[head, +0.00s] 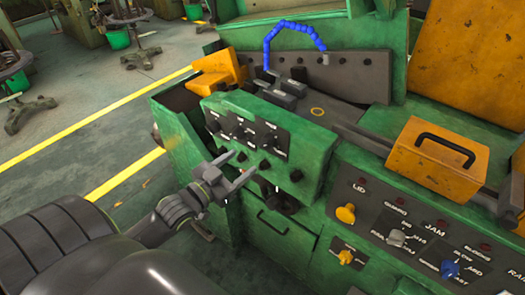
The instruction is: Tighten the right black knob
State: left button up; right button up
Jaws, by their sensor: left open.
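The green control box (310,145) in the middle of the head view has a dark switch panel on its face. Small black knobs sit along its lower front, and the rightmost black knob (296,175) is near the box's right end. Another black knob (264,166) is to its left. My left gripper (241,165) is open and empty in front of the box, with its fingertips pointing at the lower face, left of the rightmost knob. I cannot tell whether it touches the box. My right gripper is not in view.
A slanted panel with a yellow knob (346,213), a grey knob (396,238) and a blue knob (449,269) is at the lower right. An orange cover (437,160) with a black handle sits above it. A blue segmented hose (293,27) arches behind the box.

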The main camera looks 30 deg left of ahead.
aim_at(262, 147)
pick_arm(q)
jog(key=w, duration=0.3)
jog(key=w+d, duration=0.1)
jog(key=w, duration=0.2)
jog(key=w+b, duration=0.1)
jog(key=w, duration=0.2)
jog(key=shift+w+d, duration=0.1)
jog(key=shift+d, duration=0.05)
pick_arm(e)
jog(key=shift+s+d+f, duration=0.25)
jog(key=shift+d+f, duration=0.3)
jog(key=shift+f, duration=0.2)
pick_arm(q)
jog(key=shift+c, duration=0.4)
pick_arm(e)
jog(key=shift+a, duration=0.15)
pick_arm(q)
jog(key=c, duration=0.9)
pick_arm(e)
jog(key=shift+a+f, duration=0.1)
